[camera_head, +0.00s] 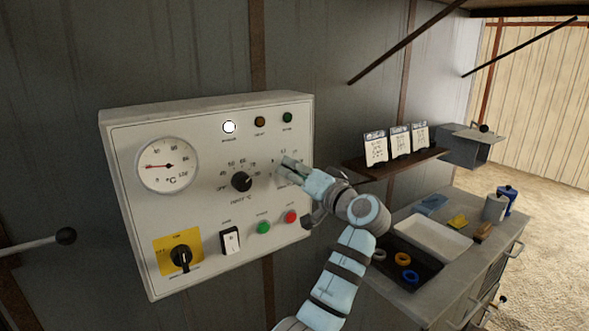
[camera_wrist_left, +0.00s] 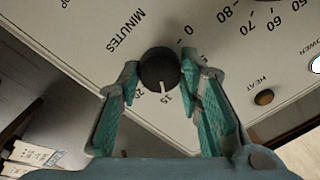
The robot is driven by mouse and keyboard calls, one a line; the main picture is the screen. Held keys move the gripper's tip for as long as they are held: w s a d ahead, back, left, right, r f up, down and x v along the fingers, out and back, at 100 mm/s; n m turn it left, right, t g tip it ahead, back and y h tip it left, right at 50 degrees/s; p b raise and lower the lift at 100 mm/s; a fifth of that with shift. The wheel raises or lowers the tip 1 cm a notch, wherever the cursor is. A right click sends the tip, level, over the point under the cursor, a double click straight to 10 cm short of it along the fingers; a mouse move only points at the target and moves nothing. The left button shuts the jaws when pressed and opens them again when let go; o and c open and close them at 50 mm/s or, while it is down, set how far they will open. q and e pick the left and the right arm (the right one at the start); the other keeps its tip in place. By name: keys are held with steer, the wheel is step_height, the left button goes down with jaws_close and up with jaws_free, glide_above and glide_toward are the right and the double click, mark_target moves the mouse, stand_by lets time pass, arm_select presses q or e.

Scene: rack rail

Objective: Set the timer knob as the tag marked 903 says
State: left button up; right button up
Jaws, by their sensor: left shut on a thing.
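The timer knob (camera_wrist_left: 159,69) is a round black knob with a white pointer line, marked MINUTES, in the left wrist view. Its pointer is at about the 15 mark. My left gripper (camera_wrist_left: 163,92) has its teal fingers on either side of the knob and is shut on it. In the head view my left gripper (camera_head: 286,168) is at the right part of the white control panel (camera_head: 205,118) and hides the knob. Three white tags (camera_head: 400,142) stand on a shelf to the right; their writing is too small to read, so I cannot tell which is 903. My right gripper is not in view.
The panel also has a temperature knob (camera_head: 241,181), a dial gauge (camera_head: 168,165), a yellow-backed switch (camera_head: 180,257), a rocker switch (camera_head: 229,240), and green (camera_head: 264,227) and red (camera_head: 291,217) buttons. A bench (camera_head: 462,262) with a white tray (camera_head: 431,238) stands at right.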

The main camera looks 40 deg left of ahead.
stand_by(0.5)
arm_select(q)
steer(key=o, duration=1.2)
steer(key=shift+c, duration=0.2)
steer(key=v, duration=1.2)
steer(key=shift+a, duration=0.1)
